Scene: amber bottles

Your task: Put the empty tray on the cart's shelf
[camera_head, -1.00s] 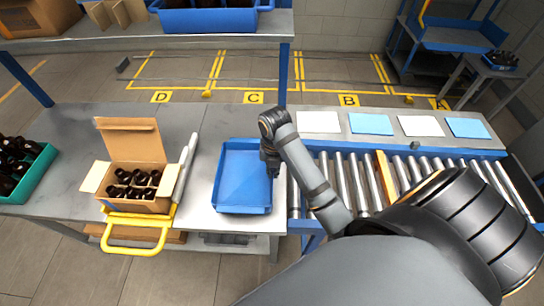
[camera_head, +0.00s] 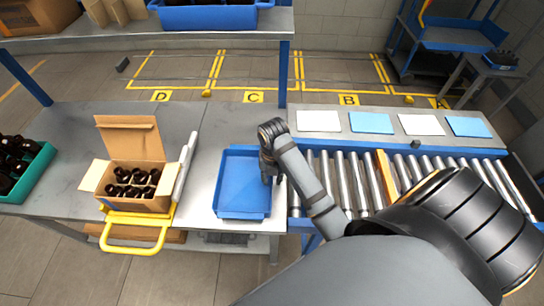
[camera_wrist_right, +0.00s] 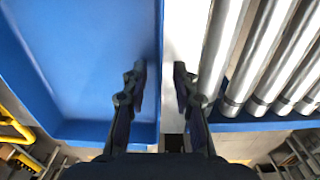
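The empty blue tray (camera_head: 240,186) lies flat on the grey table at the left end of the roller conveyor. My right gripper (camera_head: 270,178) is at the tray's right side wall. In the right wrist view the gripper's fingers (camera_wrist_right: 160,75) are apart, one over the tray's inside (camera_wrist_right: 90,60) and one outside its wall, with gaps showing beside the wall. A blue cart (camera_head: 452,38) with a flat shelf and yellow handle stands at the far upper right. My left gripper is not in view.
An open carton (camera_head: 140,188) of amber bottles with a yellow handle frame (camera_head: 135,235) stands left of the tray. A green crate (camera_head: 30,172) of bottles is at the far left. The roller conveyor (camera_head: 335,180) is at right. A side table (camera_head: 490,68) holding dark items stands near the cart.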

